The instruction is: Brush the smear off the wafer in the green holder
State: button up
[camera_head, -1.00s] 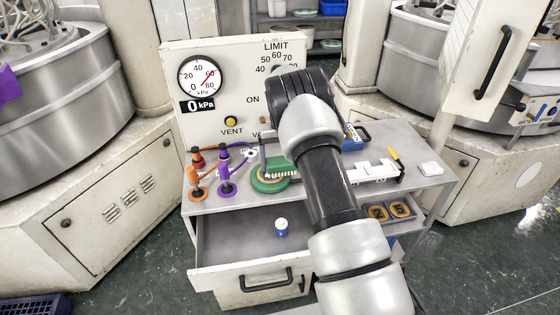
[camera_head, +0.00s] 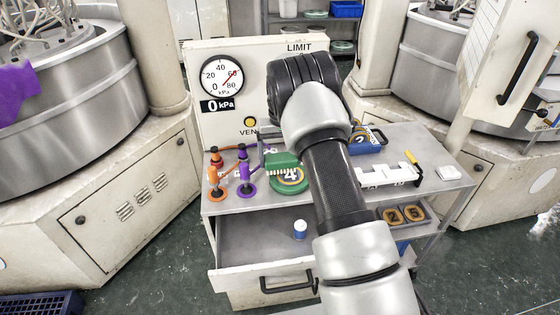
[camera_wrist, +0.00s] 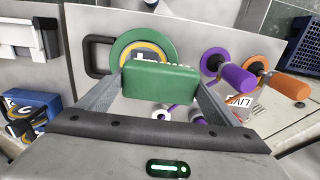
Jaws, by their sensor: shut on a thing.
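My gripper (camera_wrist: 161,82) is shut on a green block-shaped brush (camera_wrist: 160,77). The brush (camera_head: 281,160) shows pale bristles below its green back in the head view. The round green holder (camera_head: 289,186), marked 4, lies flat on the bench top beneath and beside the brush. In the wrist view the holder (camera_wrist: 120,50) shows its green rim behind the brush, with a black handle to the left. The brush hides much of its middle, so I cannot make out the wafer's face or a smear. I cannot tell whether the bristles touch it.
Orange (camera_head: 214,176) and purple (camera_head: 246,175) tools stand left of the holder. A blue holder (camera_head: 368,146) and a white rack (camera_head: 388,178) are to the right. The open drawer (camera_head: 262,240) below holds a small bottle (camera_head: 300,229). A gauge panel (camera_head: 222,120) rises behind.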

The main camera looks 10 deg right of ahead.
jog(key=shift+w+a+r+p, duration=0.1)
jog(key=shift+r+p, duration=0.8)
jog(key=shift+r, duration=1.55)
